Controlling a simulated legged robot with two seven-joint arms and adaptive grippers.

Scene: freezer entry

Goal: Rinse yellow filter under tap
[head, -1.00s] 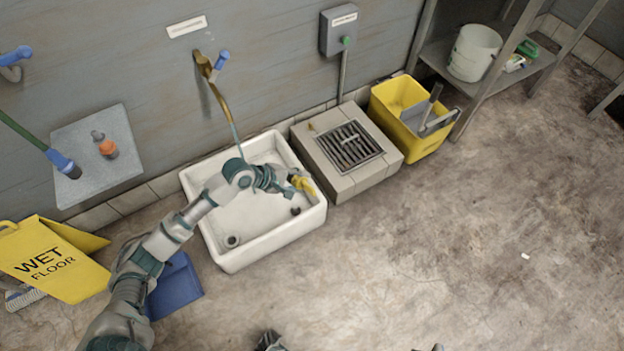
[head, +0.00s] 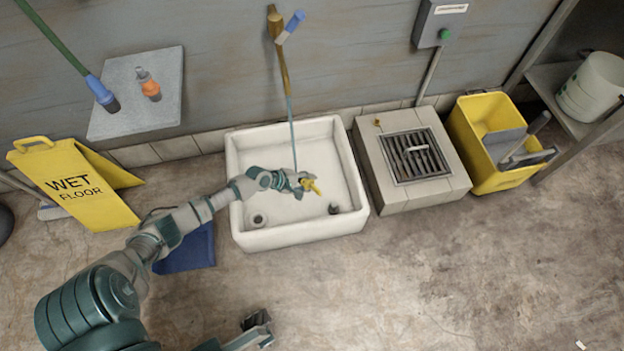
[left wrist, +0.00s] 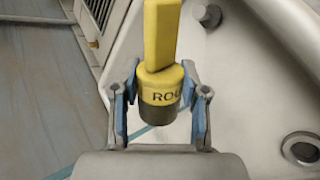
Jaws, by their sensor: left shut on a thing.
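The yellow filter (head: 312,186) is held in my left gripper (head: 300,182), above the basin of the white sink (head: 240,190). In the left wrist view the filter (left wrist: 162,85) stands between both blue-padded fingers of the gripper (left wrist: 160,112). It has a dark lower end and partly visible lettering. The brown tap (head: 278,50) is on the wall above the sink. A thin bluish line (head: 292,125), like a water stream, runs from it down to my gripper, just left of the filter. I cannot tell whether it touches the filter.
A floor drain block (head: 375,165) and a yellow bucket (head: 465,130) stand right of the sink. A wet floor sign (head: 80,185) and a blue dustpan (head: 190,250) are to its left. A wall shelf (head: 170,105) holds an orange-topped item (head: 150,88).

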